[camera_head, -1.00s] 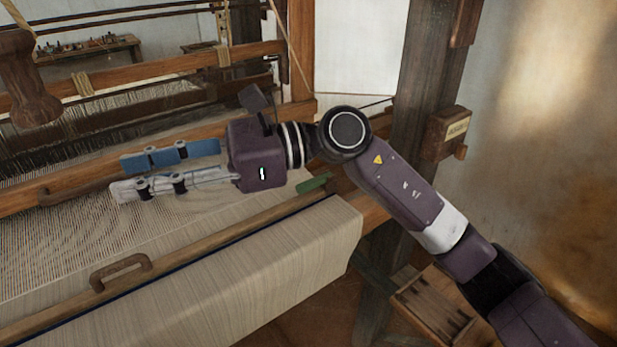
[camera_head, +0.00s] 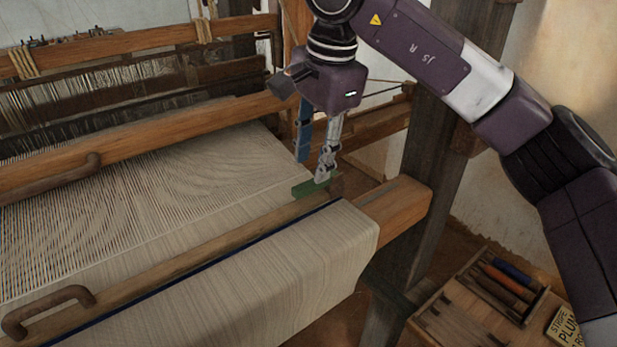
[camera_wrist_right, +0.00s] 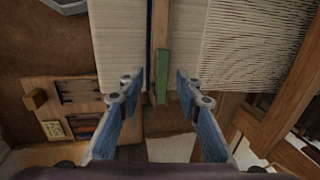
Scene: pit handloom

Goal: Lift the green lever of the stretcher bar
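The green lever (camera_head: 310,187) lies at the right end of the wooden stretcher bar (camera_head: 190,266), which crosses the cloth along its front. My right gripper (camera_head: 313,172) points down just over the lever, its fingertips close to it in the head view. In the right wrist view, the gripper (camera_wrist_right: 157,85) is open, with its blue-padded fingers spread and the green lever (camera_wrist_right: 162,75) between and beyond them. Nothing is held. Whether a finger touches the lever I cannot tell. My left gripper is not in view.
The woven cloth (camera_head: 260,280) wraps over the front beam (camera_head: 400,208). A curved wooden handle (camera_head: 48,305) stands at the front left. A wooden tray (camera_head: 470,310) with coloured pieces sits low at the right. A thick post (camera_head: 435,150) rises behind my right arm.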

